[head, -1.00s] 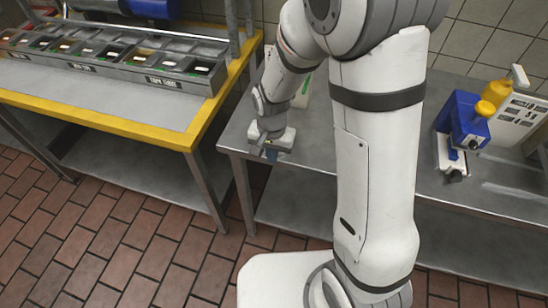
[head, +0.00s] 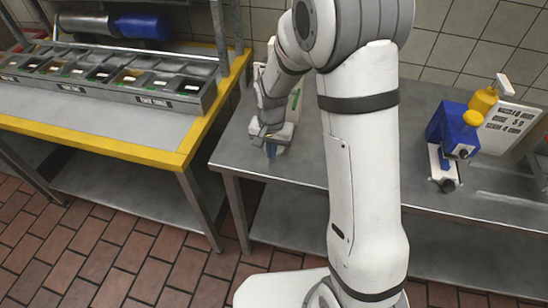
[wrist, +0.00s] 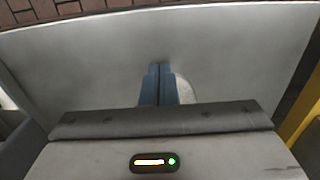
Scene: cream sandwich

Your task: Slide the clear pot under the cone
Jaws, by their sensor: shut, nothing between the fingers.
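My gripper (head: 270,151) hangs, fingers down, over the left end of the right-hand steel table (head: 310,160) in the head view. Its blue fingers are together and empty in the wrist view (wrist: 160,75). A pale, rounded thing (wrist: 185,90) shows just right of the fingers there, partly hidden by them and the gripper body; it may be the clear pot, but I cannot tell. A blue dispenser-like machine (head: 452,124) with a yellow knob stands at the table's right. I cannot make out a cone for sure.
A yellow-edged counter (head: 120,146) with a row of food bins (head: 110,88) stands left, with a gap before the steel table. A panel with green marking (head: 295,98) is behind my gripper. The table's middle is clear.

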